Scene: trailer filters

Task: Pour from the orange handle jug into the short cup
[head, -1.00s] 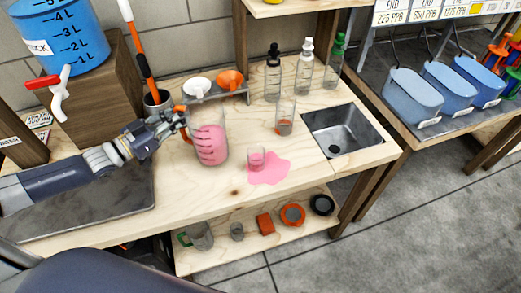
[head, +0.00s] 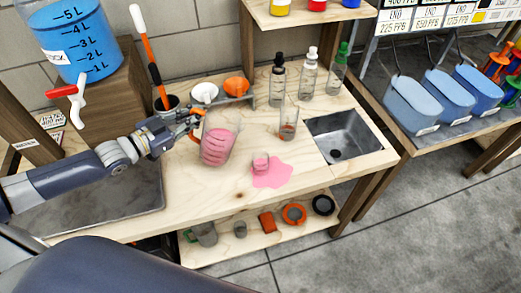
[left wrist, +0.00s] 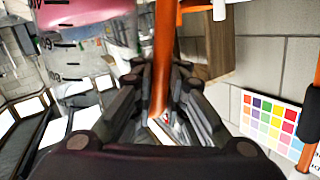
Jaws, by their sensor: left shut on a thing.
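The jug (head: 219,146) is clear with an orange handle and holds pink liquid. It leans slightly to the right in the head view, and I cannot tell whether its base touches the bench. My left gripper (head: 191,121) is shut on the orange handle (left wrist: 163,55), which runs between its fingers in the left wrist view. The jug's marked wall (left wrist: 85,50) also shows there. The short cup (head: 260,163) stands to the right of and nearer than the jug, with pink liquid in it. My right gripper is not in view.
A pink puddle (head: 273,175) lies around the short cup. A taller glass (head: 288,128) with some reddish liquid stands behind it. Dropper bottles (head: 277,85) stand at the back. A metal sink (head: 343,139) is at the right, and funnels (head: 236,87) are behind the jug.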

